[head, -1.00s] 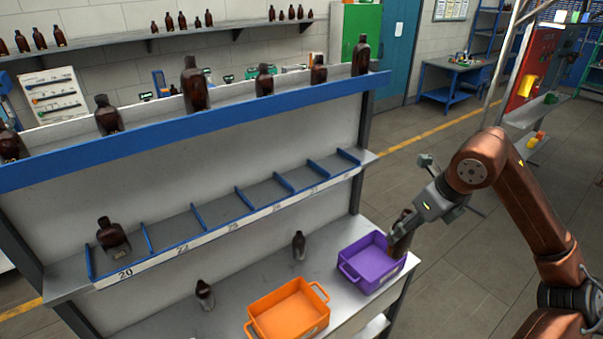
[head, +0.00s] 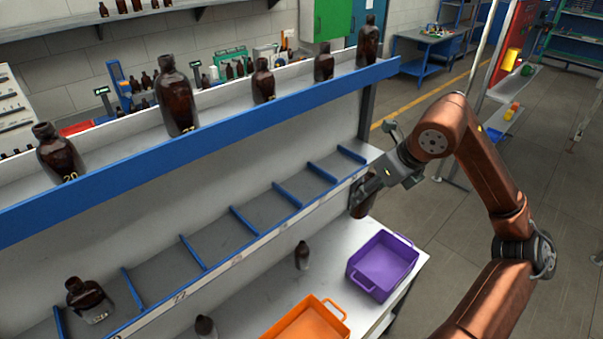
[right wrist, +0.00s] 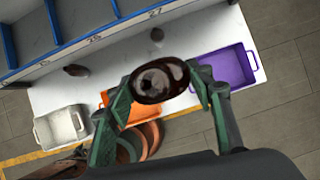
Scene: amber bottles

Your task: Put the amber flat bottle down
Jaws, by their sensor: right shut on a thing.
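My right gripper (head: 366,186) is shut on an amber flat bottle (head: 362,203). It holds the bottle in the air above the bench, in front of the right end of the divided shelf. In the right wrist view the bottle (right wrist: 160,80) sits between the two green fingers of the right gripper (right wrist: 162,86), seen from above at its neck. The divided shelf (head: 208,257) has blue dividers, and its right compartments look empty. One amber bottle (head: 88,300) stands in a left compartment. My left gripper is not in view.
A purple bin (head: 383,266) and an orange bin (head: 308,324) stand on the lower bench (head: 335,258). Small dark bottles (head: 302,255) stand beside them. A white bin (right wrist: 60,127) shows in the right wrist view. Several amber bottles (head: 176,97) line the top shelf behind a blue rail (head: 205,143).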

